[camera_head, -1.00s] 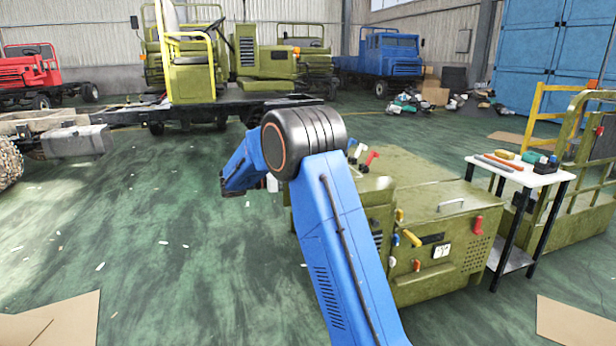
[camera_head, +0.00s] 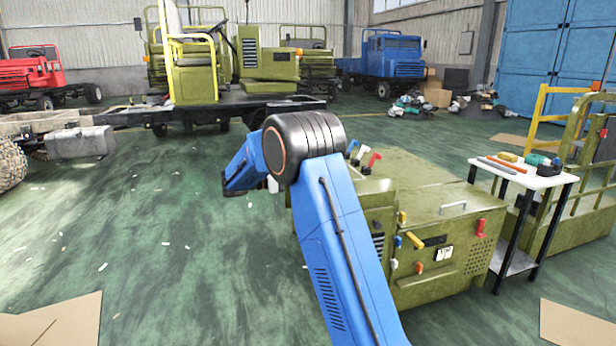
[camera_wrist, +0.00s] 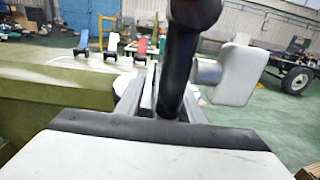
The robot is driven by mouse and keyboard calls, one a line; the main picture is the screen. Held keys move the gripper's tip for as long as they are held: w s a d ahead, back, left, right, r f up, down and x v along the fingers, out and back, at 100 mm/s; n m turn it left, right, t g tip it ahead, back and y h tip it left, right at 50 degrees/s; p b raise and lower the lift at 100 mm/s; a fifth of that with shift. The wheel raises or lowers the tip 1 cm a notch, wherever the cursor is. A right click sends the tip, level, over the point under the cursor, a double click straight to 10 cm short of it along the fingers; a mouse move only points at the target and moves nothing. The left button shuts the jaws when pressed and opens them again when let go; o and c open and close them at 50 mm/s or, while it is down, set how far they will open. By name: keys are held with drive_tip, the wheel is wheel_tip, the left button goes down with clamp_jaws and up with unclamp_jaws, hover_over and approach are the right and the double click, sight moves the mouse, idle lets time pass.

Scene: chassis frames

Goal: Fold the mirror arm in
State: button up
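In the wrist view a dark upright rod (camera_wrist: 178,65) with a rounded top rises in front of my gripper (camera_wrist: 160,98). A pale, rounded block (camera_wrist: 238,72) is joined to its right side by a short stub. The rod and block look like the mirror arm and its mirror, but I cannot be sure. Grey finger parts show on both sides of the rod's lower end. I cannot tell whether they touch it. In the head view my blue arm hides most of this spot, and a small pale piece (camera_head: 272,183) shows beside the arm's end.
An olive machine cabinet (camera_head: 440,235) with coloured levers stands right of my arm. A white-topped tool table (camera_head: 530,176) and a railed olive platform (camera_head: 570,215) stand farther right. A vehicle chassis (camera_head: 200,110) lies behind. Green floor (camera_head: 170,250) is open at left.

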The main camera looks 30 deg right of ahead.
drive_tip(key=v, duration=1.7)
drive_tip(key=shift+a, duration=0.15)
